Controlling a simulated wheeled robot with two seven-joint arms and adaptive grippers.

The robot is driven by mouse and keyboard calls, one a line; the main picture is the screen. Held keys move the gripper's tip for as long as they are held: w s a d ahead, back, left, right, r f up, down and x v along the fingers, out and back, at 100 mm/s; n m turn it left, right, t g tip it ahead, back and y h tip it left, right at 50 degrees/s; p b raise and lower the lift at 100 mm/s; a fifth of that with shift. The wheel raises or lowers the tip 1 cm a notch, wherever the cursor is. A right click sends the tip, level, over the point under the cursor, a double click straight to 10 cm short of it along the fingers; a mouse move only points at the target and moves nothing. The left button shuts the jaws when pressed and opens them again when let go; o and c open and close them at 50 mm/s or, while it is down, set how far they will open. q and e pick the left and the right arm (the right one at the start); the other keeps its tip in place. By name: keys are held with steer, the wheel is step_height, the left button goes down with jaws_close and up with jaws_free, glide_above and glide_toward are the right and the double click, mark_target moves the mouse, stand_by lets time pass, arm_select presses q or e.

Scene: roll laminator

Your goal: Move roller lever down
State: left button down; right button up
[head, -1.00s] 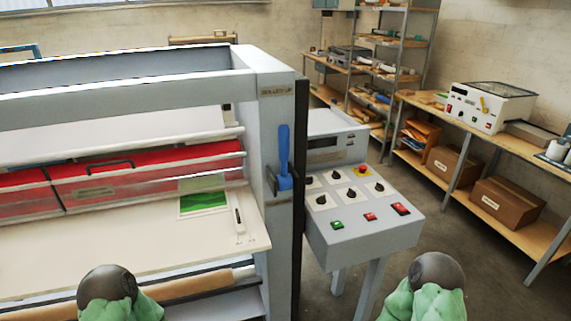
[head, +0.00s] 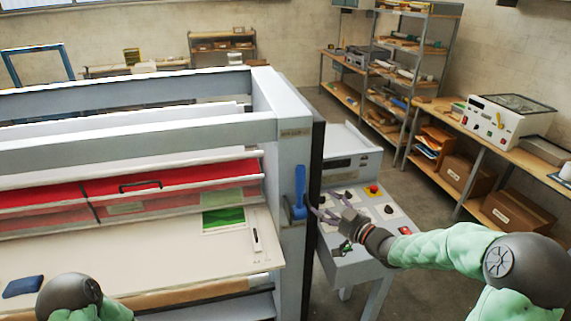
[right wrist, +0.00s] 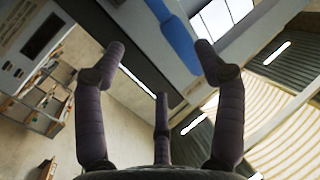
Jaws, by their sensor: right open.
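The roller lever (head: 300,190) is a blue handle on the front of the laminator's grey right-hand post. It stands upright, pointing up from its mount. My right gripper (head: 322,208) is just to the right of the lever in the head view, with its fingers spread and pointing left toward it. In the right wrist view the blue lever (right wrist: 180,40) lies beyond and between the spread fingertips (right wrist: 160,55). The fingers hold nothing, and I see no contact with the lever. My left gripper is outside the views; only part of my left arm shows at the bottom left.
The control panel (head: 385,208) with knobs and buttons stands right of the post, under my right forearm. A workbench (head: 480,145) stands farther right.

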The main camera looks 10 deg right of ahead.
steer(key=n+y, duration=0.1)
glide_toward(302, 178)
steer(key=w+d+f, duration=0.1)
steer(key=f, duration=0.1)
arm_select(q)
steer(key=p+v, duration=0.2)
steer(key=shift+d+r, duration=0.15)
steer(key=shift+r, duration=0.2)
arm_select(e)
steer(key=x, duration=1.1)
steer(key=shift+w+r, duration=0.1)
